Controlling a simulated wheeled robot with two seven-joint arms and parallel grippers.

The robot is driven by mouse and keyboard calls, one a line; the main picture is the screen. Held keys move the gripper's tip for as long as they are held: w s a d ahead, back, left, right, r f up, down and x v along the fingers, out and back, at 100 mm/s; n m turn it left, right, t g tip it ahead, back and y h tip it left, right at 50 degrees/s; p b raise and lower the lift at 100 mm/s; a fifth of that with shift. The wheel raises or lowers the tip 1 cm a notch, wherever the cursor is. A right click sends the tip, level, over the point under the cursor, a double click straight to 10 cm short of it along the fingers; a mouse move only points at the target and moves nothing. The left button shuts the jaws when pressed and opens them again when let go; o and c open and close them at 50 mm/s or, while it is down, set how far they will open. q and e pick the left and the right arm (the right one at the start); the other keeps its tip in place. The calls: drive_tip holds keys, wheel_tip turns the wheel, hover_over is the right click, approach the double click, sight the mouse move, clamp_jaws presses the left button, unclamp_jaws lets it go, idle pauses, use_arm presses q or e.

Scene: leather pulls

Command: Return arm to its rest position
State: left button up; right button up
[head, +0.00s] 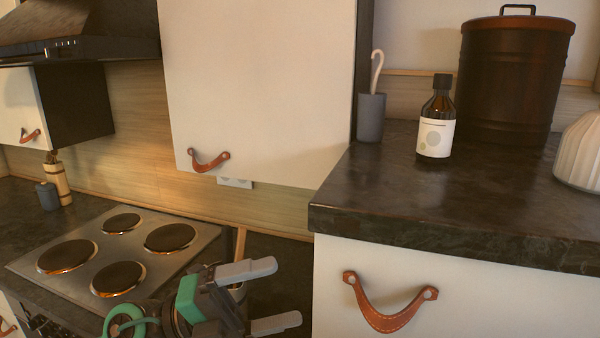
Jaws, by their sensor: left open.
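My left gripper (262,297) shows at the bottom centre of the head view. Its two grey fingers are spread apart and point right, with nothing between them. It is in front of the dark lower counter, right of the stove and left of the white drawer front (460,300). The drawer front has a brown leather pull (390,318), and a clear gap separates it from the fingers. My right gripper does not show.
The stove (120,248) with round hotplates is at left. A white wall cabinet (258,90) hangs above. The raised dark counter (450,205) at right holds a brown bottle (436,125), a grey cup (371,117), a dark canister (512,80) and a ribbed white vessel (582,155).

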use_arm(q)
drive_tip(key=w+a+f+n+t+y, duration=0.1)
drive_tip(key=w+a+n+t+y, duration=0.3)
drive_tip(key=n+t, duration=0.65)
drive_tip(key=w+a+f+n+t+y, duration=0.25)
drive_tip(key=a+n+t+y, duration=0.3)
drive_tip(key=n+t, duration=0.55)
drive_tip(key=a+f+n+g+y, duration=0.35)
drive_tip(key=f+n+y, duration=0.25)
drive_tip(key=f, duration=0.3)
drive_tip(key=a+f+n+g+y, duration=0.2)
drive_tip(key=a+f+n+y, duration=0.35)
drive_tip(key=f+n, duration=0.2)
drive_tip(key=s+f+g, duration=1.4)
drive_tip(key=s+f, duration=0.8)
drive_tip(key=s, duration=0.1)
wheel_tip(320, 180, down, 28)
drive_tip(key=s+a+f+g, duration=0.1)
drive_tip(key=s+f, duration=0.8)
drive_tip(key=f, duration=0.1)
drive_tip(key=s+a+f+g+p, duration=0.1)
drive_tip(key=s+a+f, duration=0.1)
drive_tip(key=s+f, duration=0.8)
drive_tip(key=shift+s+a+f+p, duration=0.15)
drive_tip(key=shift+a+f+p, duration=0.05)
drive_tip(key=shift+a+p, duration=0.1)
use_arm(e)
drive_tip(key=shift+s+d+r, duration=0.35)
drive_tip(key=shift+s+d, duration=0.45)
